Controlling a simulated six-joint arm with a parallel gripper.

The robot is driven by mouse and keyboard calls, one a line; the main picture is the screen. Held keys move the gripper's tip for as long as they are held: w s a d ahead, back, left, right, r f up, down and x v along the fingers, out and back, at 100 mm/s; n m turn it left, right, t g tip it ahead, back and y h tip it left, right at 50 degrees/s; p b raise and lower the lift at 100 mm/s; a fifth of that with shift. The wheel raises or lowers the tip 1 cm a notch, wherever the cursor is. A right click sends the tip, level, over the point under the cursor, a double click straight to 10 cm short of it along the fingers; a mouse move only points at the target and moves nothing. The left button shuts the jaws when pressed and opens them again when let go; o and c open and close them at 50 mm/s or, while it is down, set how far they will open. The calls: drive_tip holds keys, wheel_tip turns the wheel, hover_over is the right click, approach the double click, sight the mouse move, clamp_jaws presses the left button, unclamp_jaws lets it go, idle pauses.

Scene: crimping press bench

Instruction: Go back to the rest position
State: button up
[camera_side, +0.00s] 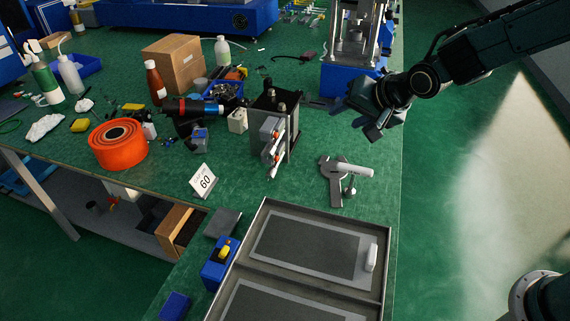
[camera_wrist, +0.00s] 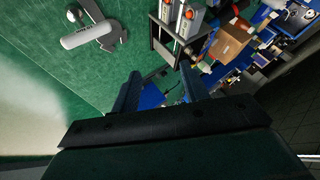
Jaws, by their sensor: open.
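My gripper (camera_side: 354,118) is at the upper right in the side view, above the right edge of the green bench (camera_side: 300,200). It is in front of the press with the blue base (camera_side: 345,82). In the wrist view the two fingers of my gripper (camera_wrist: 158,86) are apart with nothing held between them. A grey bracket with a white cylinder (camera_side: 350,168) lies on the bench below my gripper, apart from it. The same white cylinder (camera_wrist: 88,36) shows at the upper left in the wrist view.
A dark box with red-and-white switches (camera_side: 290,140) stands left of my gripper. A framed tray (camera_side: 385,240) with grey panels sits at the front. An orange roll (camera_side: 105,150), a cardboard box (camera_side: 172,66) and bottles crowd the left. Right of the bench is open floor.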

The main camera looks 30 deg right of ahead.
drive_tip(key=s+d+r+n+g, duration=0.1)
drive_tip(key=s+d+r+n, duration=0.1)
drive_tip(key=s, duration=0.8)
drive_tip(key=s+d+r+n+g, duration=0.1)
drive_tip(key=s+d+r+n, duration=0.2)
drive_tip(key=s, duration=0.7)
drive_tip(key=s+d+r+n+g+h, duration=0.1)
drive_tip(key=s+d+r, duration=0.4)
drive_tip(key=s, duration=0.5)
drive_tip(key=shift+s+d+n, duration=0.25)
drive_tip(key=shift+d+n, duration=0.4)
drive_tip(key=shift+n, duration=0.15)
